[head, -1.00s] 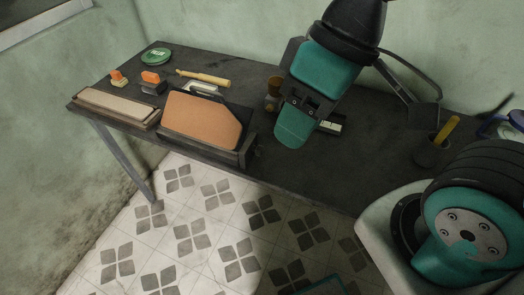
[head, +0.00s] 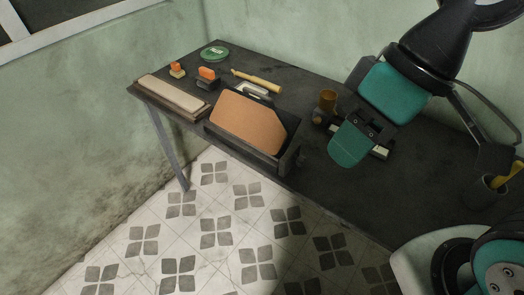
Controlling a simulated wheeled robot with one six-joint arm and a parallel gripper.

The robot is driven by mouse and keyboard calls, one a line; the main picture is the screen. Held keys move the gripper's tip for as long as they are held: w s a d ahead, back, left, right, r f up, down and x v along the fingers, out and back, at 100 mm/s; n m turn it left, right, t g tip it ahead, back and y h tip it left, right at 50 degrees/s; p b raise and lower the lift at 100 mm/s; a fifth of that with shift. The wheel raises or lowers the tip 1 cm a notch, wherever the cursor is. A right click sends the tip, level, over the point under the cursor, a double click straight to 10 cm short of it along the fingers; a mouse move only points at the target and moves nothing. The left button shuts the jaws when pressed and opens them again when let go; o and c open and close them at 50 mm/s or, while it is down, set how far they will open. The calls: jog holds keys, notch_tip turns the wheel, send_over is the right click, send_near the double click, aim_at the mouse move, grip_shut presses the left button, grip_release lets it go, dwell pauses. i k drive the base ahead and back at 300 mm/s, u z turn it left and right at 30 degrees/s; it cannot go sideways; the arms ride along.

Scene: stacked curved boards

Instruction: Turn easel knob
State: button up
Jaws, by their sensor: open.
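A dark easel-like stand (head: 284,158) sits at the front edge of the dark table and holds a tan, clipped-corner board (head: 250,124) leaning back. A small dark part (head: 301,158) shows at the stand's right end; it may be the knob, but it is too small to be sure. My gripper (head: 352,147), teal and black, is above the table to the right of the stand. It is open, apart from the stand, and nothing shows in it.
The table (head: 335,195) also bears a long beige block (head: 172,95), a green disc (head: 214,53), two orange-topped stamps, a yellow-handled tool (head: 257,80), a brown cup (head: 327,101) and a dark cup with a yellow stick (head: 488,187). Tiled floor lies in front.

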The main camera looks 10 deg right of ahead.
aim_at(300, 160)
jog(key=z, duration=0.55)
jog(key=k, duration=0.55)
jog(key=u, duration=1.3)
jog(key=i, duration=0.5)
